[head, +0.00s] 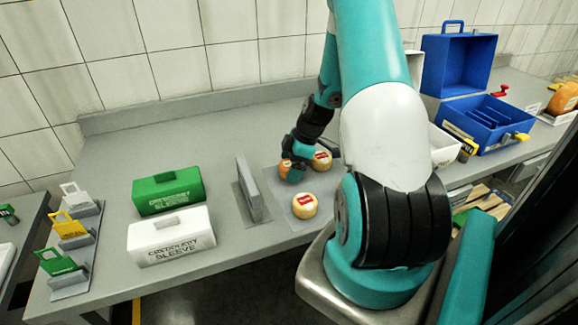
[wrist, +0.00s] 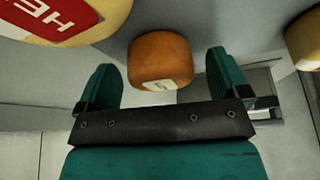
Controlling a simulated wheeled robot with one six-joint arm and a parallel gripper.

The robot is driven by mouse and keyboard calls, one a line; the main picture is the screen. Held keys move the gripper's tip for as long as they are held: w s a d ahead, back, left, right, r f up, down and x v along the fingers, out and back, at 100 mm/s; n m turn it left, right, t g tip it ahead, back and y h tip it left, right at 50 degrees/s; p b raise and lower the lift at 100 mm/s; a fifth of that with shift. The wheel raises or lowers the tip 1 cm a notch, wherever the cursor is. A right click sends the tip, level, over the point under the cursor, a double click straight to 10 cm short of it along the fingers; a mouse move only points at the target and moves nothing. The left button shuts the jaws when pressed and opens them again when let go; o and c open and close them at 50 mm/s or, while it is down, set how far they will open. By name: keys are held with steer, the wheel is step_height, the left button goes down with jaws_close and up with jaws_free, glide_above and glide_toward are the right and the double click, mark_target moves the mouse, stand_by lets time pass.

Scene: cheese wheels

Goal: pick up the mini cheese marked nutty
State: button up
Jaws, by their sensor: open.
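A small orange cheese (wrist: 160,60) sits between the two spread fingers of my gripper (wrist: 160,70) in the wrist view, with gaps on both sides. Its pale label is mostly turned away and I cannot read it. In the head view the orange cheese (head: 284,166) shows beside my open gripper (head: 293,172), partly hidden by it. Another pale cheese with a red label (head: 304,206) stands nearer the front edge. I read "nutty" on none.
A grey upright plate (head: 249,188) stands left of the cheeses. Farther left are a green case (head: 167,192) and a white lettered case (head: 170,238). An open blue box (head: 487,122) and a white bin (head: 442,146) stand to the right.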

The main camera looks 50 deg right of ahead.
steer(key=shift+a+f, duration=0.1)
steer(key=shift+f, duration=0.2)
steer(key=c, duration=1)
steer(key=shift+w+r, duration=0.1)
steer(key=shift+c, duration=0.2)
